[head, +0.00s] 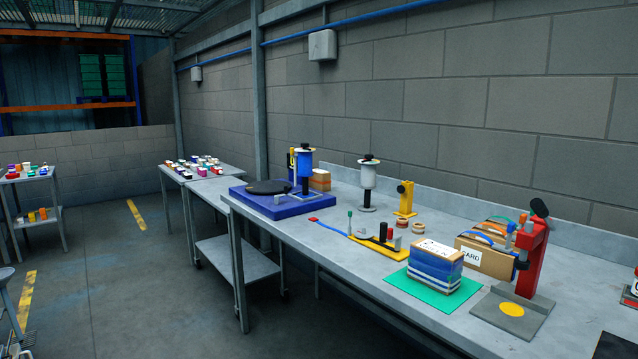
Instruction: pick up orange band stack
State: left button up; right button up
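I cannot tell for sure which thing is the orange band stack. A small stack of tan-orange blocks (320,180) stands at the back of the long bench, behind the blue machine base. A stack with blue and white layers (434,271) and a tan top sits on a green mat (463,293) at the bench's front. Behind it, a cardboard box (484,258) has orange, blue and green strips along its top. Two small orange-brown rings (417,228) lie near the bench's middle. Neither of my grippers is in view.
A blue machine base (277,206) with a black disc covers the bench's far end. A red press (531,255) stands on a grey plate at the right. A yellow tray (376,248) holds small parts. Side tables (204,184) stand beyond; the floor at left is mostly clear.

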aim_at(321, 181)
jog(key=i+j+u, duration=0.15)
jog(key=i, duration=0.15)
jog(key=i+j+u, duration=0.15)
jog(key=i, duration=0.15)
jog(key=i+u, duration=0.35)
jog(key=i, duration=1.3)
jog(key=i+z, duration=0.1)
jog(key=i, duration=0.75)
jog(key=i+j, duration=0.2)
jog(key=i, duration=0.65)
jog(key=l+z, duration=0.05)
